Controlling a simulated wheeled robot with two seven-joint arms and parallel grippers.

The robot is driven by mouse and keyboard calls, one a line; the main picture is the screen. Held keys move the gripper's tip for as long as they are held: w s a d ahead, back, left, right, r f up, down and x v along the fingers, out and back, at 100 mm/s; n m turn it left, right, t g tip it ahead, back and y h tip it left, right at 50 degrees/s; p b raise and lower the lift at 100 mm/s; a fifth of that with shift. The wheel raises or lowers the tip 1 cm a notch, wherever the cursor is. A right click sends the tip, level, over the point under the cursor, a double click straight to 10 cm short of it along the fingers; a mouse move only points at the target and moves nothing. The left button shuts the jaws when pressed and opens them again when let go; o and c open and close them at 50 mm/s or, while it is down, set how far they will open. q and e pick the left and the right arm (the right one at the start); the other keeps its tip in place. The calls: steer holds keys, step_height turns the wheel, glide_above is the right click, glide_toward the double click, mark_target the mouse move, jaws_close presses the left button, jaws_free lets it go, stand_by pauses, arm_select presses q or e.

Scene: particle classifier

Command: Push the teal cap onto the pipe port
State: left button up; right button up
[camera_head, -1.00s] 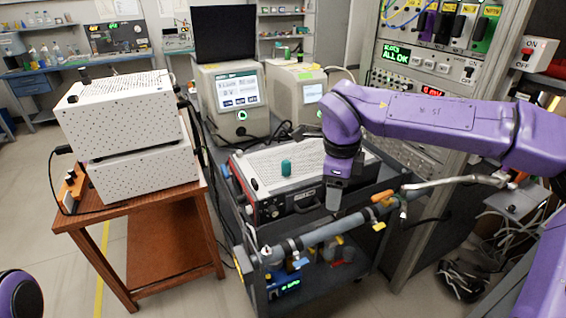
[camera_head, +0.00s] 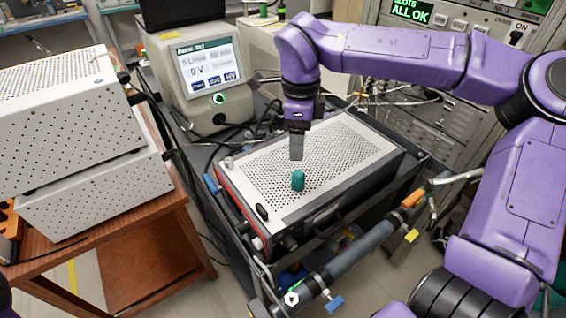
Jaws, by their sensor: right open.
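The teal cap (camera_head: 298,181) stands upright on the perforated top of the grey box-shaped instrument (camera_head: 350,150) on the cart. My right gripper (camera_head: 297,152) points down just above and behind the cap, apart from it or nearly touching; the exact gap is hard to tell. It is open and holds nothing; its fingers overlap from this angle. A grey pipe (camera_head: 350,257) with valves runs along the cart's front edge. I cannot make out which opening is the pipe port. My left gripper is not in view.
A small black piece (camera_head: 262,212) lies at the instrument's front left corner, with a pale knob (camera_head: 228,162) behind it. White perforated boxes (camera_head: 95,190) sit on a wooden table at left. A monitor unit (camera_head: 200,75) stands behind the instrument, a rack at right.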

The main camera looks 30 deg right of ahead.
glide_above(299, 173)
steer(key=f, duration=0.4)
steer(key=shift+s+f, duration=0.2)
steer(key=shift+f, duration=0.05)
steer(key=f, duration=0.1)
steer(key=f+p, duration=0.1)
steer(key=f, duration=0.3)
steer(key=shift+w+f, duration=0.15)
steer(key=shift+w, duration=0.1)
steer(key=shift+s+f, duration=0.1)
steer(key=shift+f, duration=0.05)
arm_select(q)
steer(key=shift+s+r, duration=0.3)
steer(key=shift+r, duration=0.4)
arm_select(e)
steer(key=c, duration=1)
